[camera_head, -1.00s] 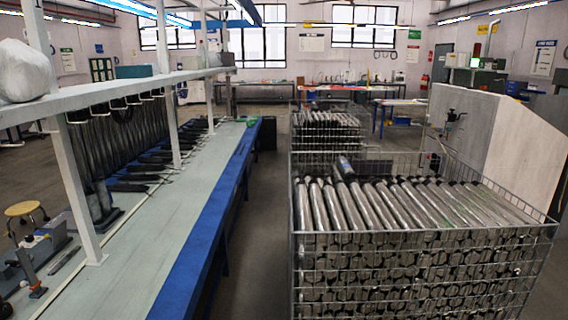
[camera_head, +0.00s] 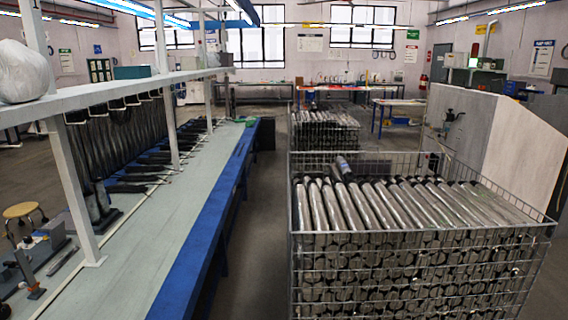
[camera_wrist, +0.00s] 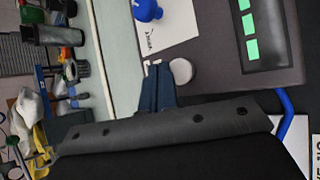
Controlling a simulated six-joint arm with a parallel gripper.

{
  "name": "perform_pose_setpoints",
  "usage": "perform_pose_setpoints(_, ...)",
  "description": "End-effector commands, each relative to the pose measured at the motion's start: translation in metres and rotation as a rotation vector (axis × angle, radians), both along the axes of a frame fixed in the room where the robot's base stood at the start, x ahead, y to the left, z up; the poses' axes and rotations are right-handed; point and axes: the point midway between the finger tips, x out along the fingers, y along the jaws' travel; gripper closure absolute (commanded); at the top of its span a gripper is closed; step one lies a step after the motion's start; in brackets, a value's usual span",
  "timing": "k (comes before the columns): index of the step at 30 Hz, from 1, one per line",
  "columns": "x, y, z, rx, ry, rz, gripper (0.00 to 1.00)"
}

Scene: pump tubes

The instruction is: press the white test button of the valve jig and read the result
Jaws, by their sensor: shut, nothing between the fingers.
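The valve jig (camera_wrist: 205,20) is a dark grey box at the upper right of the wrist view. Its round white test button (camera_wrist: 181,71) sits near the lower edge of the face. A dark panel (camera_wrist: 268,56) on the jig shows three bright green lit squares (camera_wrist: 248,24) in a row. My gripper (camera_wrist: 158,68) is dark blue and shut, with nothing in it. Its tips are just left of the white button in the picture; I cannot tell whether they touch it. My gripper does not show in the head view.
A blue knob (camera_wrist: 147,10) and a white printed label (camera_wrist: 168,30) are near the button. Assorted tools and parts (camera_wrist: 50,95) lie at the left of the wrist view. In the head view, a wire basket of metal tubes (camera_head: 420,232) stands right of the long blue-edged bench (camera_head: 185,262).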

Motion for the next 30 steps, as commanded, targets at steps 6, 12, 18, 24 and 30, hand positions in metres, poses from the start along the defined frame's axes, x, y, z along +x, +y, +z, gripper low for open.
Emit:
perform_pose_setpoints(6,-0.0035,-0.0153,-0.0259,-0.041,0.012,0.002,1.0)
perform_pose_setpoints(12,-0.0035,-0.0152,-0.0277,-0.041,0.013,0.002,1.0)
perform_pose_setpoints(18,-0.0036,-0.0152,-0.0278,-0.042,0.013,0.003,1.0)
perform_pose_setpoints(24,-0.0042,-0.0159,-0.0272,-0.042,0.014,0.004,1.0)
perform_pose_setpoints(30,-0.0068,-0.0226,-0.0227,-0.041,0.014,0.005,1.0)
